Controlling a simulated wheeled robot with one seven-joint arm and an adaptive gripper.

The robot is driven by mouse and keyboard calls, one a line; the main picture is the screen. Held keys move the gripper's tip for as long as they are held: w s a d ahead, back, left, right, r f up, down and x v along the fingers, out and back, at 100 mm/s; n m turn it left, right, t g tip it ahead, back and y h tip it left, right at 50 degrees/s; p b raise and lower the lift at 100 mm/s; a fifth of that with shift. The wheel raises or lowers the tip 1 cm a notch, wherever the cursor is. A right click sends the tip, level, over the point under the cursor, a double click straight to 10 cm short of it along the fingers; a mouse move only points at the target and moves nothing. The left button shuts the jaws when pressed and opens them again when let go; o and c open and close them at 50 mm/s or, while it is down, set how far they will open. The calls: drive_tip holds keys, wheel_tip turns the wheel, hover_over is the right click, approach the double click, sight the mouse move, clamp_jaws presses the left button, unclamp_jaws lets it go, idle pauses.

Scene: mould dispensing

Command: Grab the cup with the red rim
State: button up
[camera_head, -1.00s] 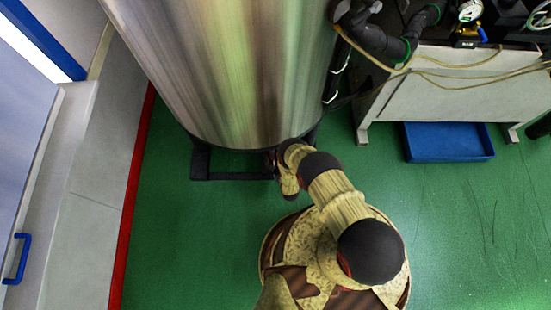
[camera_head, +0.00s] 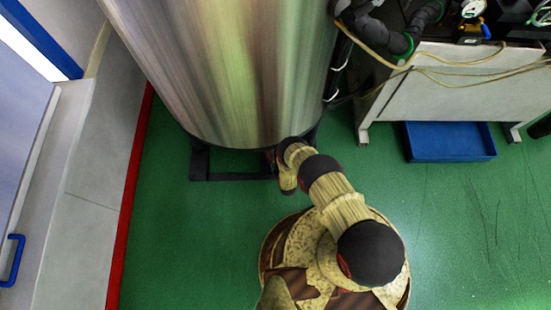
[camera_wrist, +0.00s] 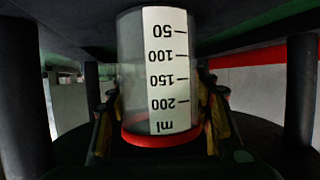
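The cup with the red rim (camera_wrist: 133,75) is in the middle of the wrist view. It is clear, with a white scale label in ml that reads upside down in the picture, and its red rim lies toward the picture's bottom. My gripper (camera_wrist: 160,108) has one finger on each side of the cup, close to its wall. The fingers look open, with a narrow gap visible; whether either touches the cup is hard to tell. In the head view the cup is hidden, and my gripper's fingers are out of sight at the big metal tank's lower edge.
The large metal tank (camera_head: 235,70) stands on a black frame (camera_head: 235,177). Dark posts (camera_wrist: 92,100) flank the cup in the wrist view. A blue tray (camera_head: 450,142) lies under a white bench (camera_head: 430,90) at right. Green floor (camera_head: 480,220) is clear at right.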

drive_tip(key=c, duration=0.9)
drive_tip(key=shift+c, duration=0.2)
